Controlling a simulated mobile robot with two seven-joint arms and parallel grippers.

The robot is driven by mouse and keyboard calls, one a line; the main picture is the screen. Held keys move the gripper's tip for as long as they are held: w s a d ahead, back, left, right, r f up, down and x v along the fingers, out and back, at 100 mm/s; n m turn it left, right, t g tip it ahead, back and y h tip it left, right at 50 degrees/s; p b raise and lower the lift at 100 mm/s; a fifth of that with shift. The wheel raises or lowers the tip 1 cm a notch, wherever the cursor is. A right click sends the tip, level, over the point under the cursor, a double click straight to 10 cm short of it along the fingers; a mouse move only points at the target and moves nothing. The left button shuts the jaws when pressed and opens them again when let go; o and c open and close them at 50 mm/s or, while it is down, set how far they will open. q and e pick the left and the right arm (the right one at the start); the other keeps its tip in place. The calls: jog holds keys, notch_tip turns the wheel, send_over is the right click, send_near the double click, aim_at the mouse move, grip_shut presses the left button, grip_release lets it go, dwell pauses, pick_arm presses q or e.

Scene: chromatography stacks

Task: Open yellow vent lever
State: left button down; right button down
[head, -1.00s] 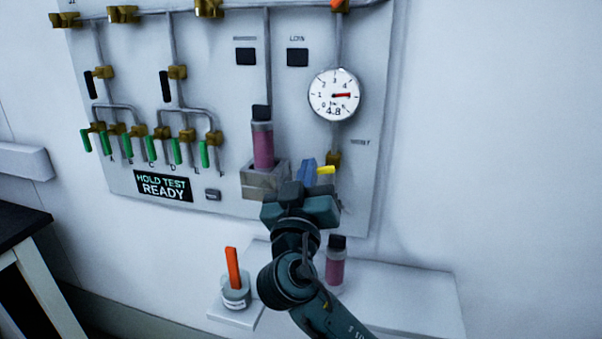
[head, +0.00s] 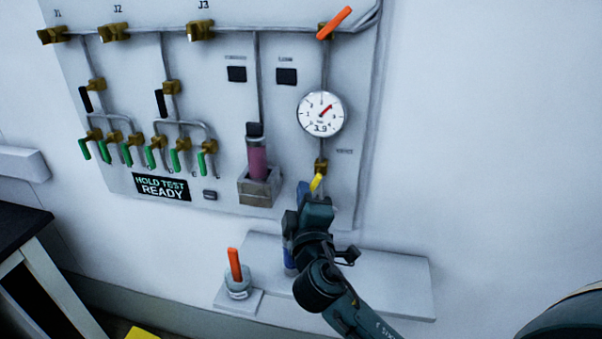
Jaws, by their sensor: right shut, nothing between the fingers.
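The yellow vent lever (head: 317,182) hangs from a brass valve (head: 321,166) below the round gauge, slanting down and left. My right gripper (head: 304,189) is shut, with its blue fingertips beside the lever's lower left; whether they touch it I cannot tell. The gripper body hides what lies just below the lever. The gauge (head: 320,114) reads 3.9, with a red needle. My left gripper is not in view.
A pink column (head: 257,159) stands in a grey block (head: 258,190) left of the lever. An orange-handled piece (head: 235,265) stands on a white base by the shelf (head: 390,283). Another orange lever (head: 335,22) is above the gauge. The wall at right is clear.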

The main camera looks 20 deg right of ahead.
pick_arm(q)
jog(key=p, duration=0.1)
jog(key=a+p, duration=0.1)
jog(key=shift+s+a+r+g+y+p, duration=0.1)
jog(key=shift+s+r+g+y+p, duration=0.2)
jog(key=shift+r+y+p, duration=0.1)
pick_arm(e)
jog(key=n, duration=0.2)
jog(key=shift+s+d+f+n+g, duration=0.25)
jog(key=shift+d+n+g, duration=0.1)
jog(key=shift+n+g, duration=0.05)
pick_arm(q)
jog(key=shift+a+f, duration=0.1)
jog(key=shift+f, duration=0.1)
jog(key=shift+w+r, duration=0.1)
pick_arm(e)
jog(key=shift+f, duration=0.1)
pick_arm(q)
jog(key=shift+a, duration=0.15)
pick_arm(e)
jog(key=shift+w, duration=0.15)
